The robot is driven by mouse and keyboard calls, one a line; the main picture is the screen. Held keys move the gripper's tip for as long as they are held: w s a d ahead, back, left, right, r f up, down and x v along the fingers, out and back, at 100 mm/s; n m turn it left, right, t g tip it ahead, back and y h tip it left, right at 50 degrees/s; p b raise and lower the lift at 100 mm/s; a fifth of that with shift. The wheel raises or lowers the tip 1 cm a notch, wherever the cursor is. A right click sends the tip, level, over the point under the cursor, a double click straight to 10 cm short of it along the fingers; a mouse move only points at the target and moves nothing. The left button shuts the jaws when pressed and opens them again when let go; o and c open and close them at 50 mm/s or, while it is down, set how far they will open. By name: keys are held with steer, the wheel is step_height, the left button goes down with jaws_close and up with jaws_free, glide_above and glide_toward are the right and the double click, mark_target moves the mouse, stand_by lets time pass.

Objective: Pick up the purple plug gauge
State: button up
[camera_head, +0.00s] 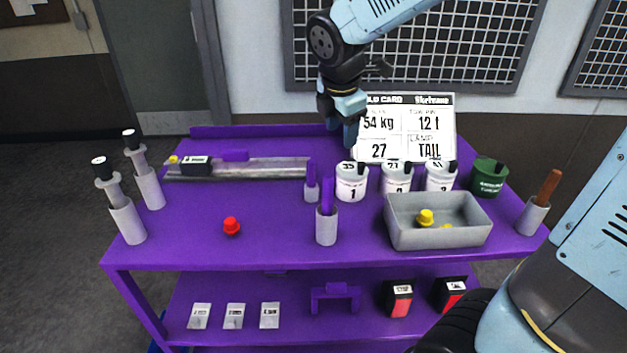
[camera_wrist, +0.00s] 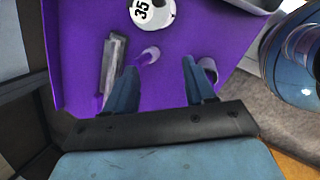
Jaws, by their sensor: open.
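Two upright purple pieces stand in light grey cylinders on the purple bench: a taller one (camera_head: 327,193) near the front edge and a shorter one (camera_head: 311,174) behind and left of it. I cannot tell for sure which is the plug gauge. In the wrist view, a small grey holder (camera_wrist: 150,55) shows beyond and between the fingers, and another grey cylinder (camera_wrist: 209,66) is partly hidden behind the right finger. My gripper (camera_head: 350,138) is open and empty, pointing down above the back of the bench. Its spread fingers also show in the wrist view (camera_wrist: 160,85).
Numbered white pots (camera_head: 352,187) and a grey tray (camera_head: 437,238) with yellow pieces stand to the right. A grey rail (camera_head: 265,168) lies at the back left. A red knob (camera_head: 231,226) sits front left, with clear bench around it. A card board (camera_head: 407,128) stands behind.

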mark_target(312, 169)
steer(key=w+a+f+n, duration=0.4)
steer(key=a+n, duration=0.4)
steer(key=shift+h, duration=0.4)
steer(key=x, duration=0.8)
steer(key=shift+d, duration=0.15)
steer(key=shift+w+x, duration=0.15)
steer(key=shift+x, duration=1.2)
steer(key=shift+w+x, duration=0.15)
steer(key=shift+x, duration=1.15)
steer(key=shift+r, duration=0.1)
steer(key=c, duration=1)
steer(key=shift+r, duration=0.15)
